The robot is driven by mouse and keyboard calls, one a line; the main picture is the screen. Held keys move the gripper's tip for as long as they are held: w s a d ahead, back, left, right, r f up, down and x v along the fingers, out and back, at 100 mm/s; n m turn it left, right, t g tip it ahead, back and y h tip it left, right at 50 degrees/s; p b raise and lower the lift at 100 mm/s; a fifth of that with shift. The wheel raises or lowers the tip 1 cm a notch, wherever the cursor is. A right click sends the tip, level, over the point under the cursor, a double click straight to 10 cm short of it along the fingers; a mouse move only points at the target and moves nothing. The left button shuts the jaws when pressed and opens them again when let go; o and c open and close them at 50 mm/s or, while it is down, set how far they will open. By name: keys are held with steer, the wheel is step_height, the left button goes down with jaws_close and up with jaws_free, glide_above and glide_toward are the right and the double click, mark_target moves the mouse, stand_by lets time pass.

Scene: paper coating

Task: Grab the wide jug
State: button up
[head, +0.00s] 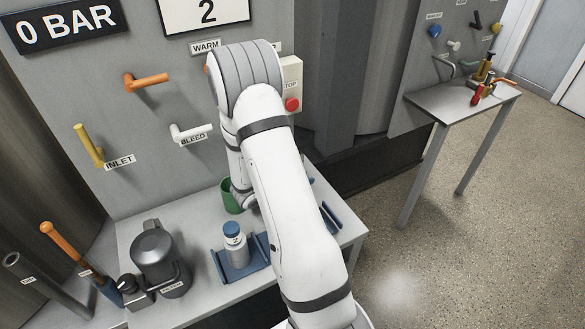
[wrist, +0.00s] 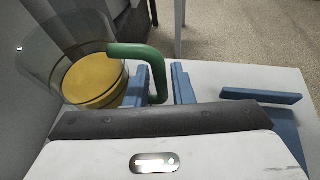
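A wide clear jug (wrist: 72,52) with yellow content in its base and a green handle (wrist: 158,62) stands at the left of the wrist view. My arm also hides the gripper there.
A white-and-blue bottle (head: 235,243) stands in a blue holder (head: 226,264). A dark grey jug (head: 157,256) stands at the table's left. More blue holder parts (wrist: 262,96) lie right of the gripper. The panel has levers (head: 148,82) and a red button (head: 292,104).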

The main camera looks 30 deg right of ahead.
jaws_close()
stand_by(0.5)
